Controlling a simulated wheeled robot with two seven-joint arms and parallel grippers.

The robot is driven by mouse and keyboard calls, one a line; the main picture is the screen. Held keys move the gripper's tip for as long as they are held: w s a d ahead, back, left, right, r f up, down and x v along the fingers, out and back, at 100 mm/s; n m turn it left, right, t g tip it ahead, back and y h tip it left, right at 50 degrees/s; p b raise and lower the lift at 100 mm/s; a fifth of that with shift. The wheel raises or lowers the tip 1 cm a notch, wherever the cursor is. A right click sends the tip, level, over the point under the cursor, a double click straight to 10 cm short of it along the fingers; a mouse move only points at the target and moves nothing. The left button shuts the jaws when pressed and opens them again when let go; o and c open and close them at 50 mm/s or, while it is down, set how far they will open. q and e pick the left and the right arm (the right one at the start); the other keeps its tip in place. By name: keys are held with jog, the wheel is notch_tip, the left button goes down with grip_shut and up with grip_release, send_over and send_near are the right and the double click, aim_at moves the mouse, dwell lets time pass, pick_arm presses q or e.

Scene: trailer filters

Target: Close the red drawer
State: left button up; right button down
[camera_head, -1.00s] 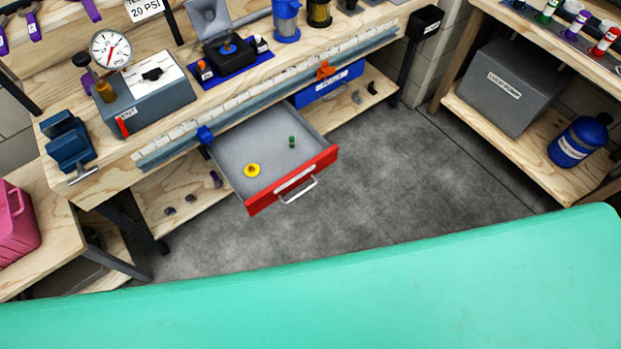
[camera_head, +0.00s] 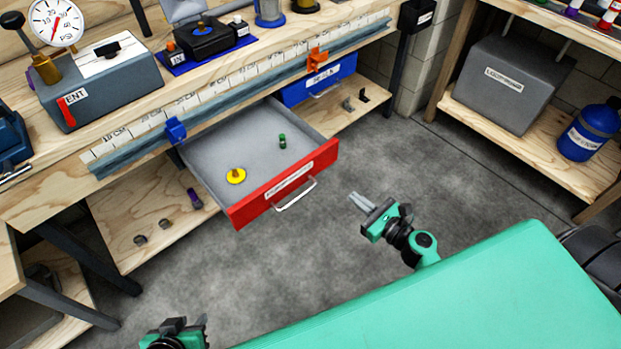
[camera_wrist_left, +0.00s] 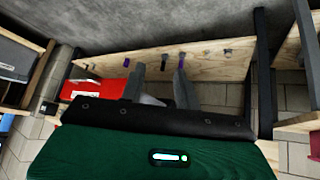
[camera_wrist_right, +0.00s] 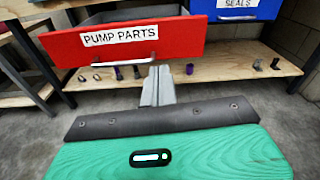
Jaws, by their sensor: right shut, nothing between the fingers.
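The red drawer (camera_head: 248,211) is pulled out from under the workbench, with a white label and a pale bar handle (camera_head: 295,194) on its front. In the right wrist view the red drawer (camera_wrist_right: 182,38) reads PUMP PARTS. A yellow piece (camera_head: 236,176) and a small green piece (camera_head: 282,141) lie inside it. My right gripper (camera_head: 357,201) is shut and empty, to the right of the handle and apart from it. My left gripper (camera_head: 202,322) is low at the picture's bottom edge, partly cut off. Its fingers stand apart in the left wrist view (camera_wrist_left: 160,75), with nothing between them.
A blue drawer (camera_head: 320,87) beside the red one is shut. The workbench (camera_head: 60,190) carries a gauge box (camera_head: 98,85) and other tools. A lower shelf (camera_head: 125,225) holds small parts. The grey floor (camera_head: 300,260) in front of the drawer is clear.

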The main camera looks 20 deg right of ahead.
jog(key=r+m, duration=0.1)
jog(key=r, duration=0.1)
send_near(313, 159)
jog(key=shift+t, duration=0.4)
jog(key=x, duration=0.5)
jog(key=shift+w+f, duration=0.25)
jog(key=shift+f, duration=0.05)
pick_arm(q)
jog(key=shift+s+a+r, duration=0.55)
jog(key=shift+a+r, duration=0.15)
jog(key=shift+r, duration=0.15)
pick_arm(e)
jog(key=shift+w+a, duration=0.2)
jog(key=shift+w, duration=0.45)
